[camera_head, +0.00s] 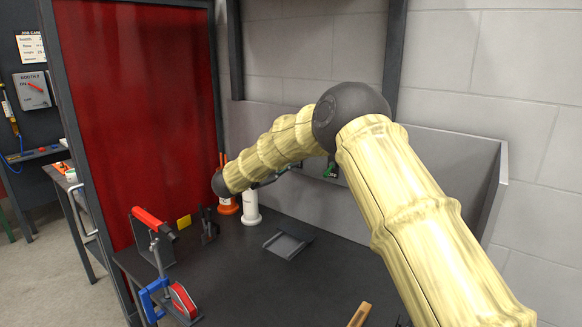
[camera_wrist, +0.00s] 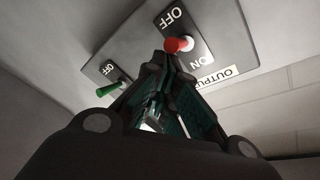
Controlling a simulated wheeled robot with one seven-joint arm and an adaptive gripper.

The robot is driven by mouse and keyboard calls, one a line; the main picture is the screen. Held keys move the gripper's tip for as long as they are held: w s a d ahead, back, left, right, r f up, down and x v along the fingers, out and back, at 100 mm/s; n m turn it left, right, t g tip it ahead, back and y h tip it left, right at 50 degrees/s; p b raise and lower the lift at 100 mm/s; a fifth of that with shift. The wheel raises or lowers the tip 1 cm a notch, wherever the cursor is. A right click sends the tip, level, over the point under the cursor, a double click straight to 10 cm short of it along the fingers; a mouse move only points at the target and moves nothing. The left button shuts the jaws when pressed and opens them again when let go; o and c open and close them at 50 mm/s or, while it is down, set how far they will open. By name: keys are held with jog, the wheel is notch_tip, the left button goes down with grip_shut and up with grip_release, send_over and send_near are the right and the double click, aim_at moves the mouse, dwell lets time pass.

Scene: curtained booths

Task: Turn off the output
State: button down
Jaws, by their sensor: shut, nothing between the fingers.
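In the wrist view a grey panel (camera_wrist: 232,42) carries a dark plate with OFF and ON marks and an OUTPUT label (camera_wrist: 217,78). A toggle with a red tip (camera_wrist: 173,45) sticks out of this plate between the two marks; which way it is thrown I cannot tell. My gripper (camera_wrist: 170,60) is shut and empty, its fingertips close beside the red tip; contact is unclear. A second toggle, green (camera_wrist: 107,90), is on a plate further left, with an OFF mark above it. In the head view my arm hides most of the panel area.
The dark bench (camera_head: 245,290) holds a red-handled clamp tool (camera_head: 153,220), a blue and red tool (camera_head: 180,298), an orange-based bottle (camera_head: 228,205), a white bottle (camera_head: 250,208) and a flat grey plate (camera_head: 288,243). A red curtain (camera_head: 140,110) closes the left side.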

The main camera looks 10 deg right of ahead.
jog(key=shift+s+r, duration=0.1)
jog(key=shift+r, duration=0.05)
jog(key=s+a+f+b, duration=0.2)
jog(key=s+a+f, duration=0.1)
jog(key=s+a, duration=0.3)
jog(key=shift+f, duration=0.4)
jog(key=shift+s, duration=0.1)
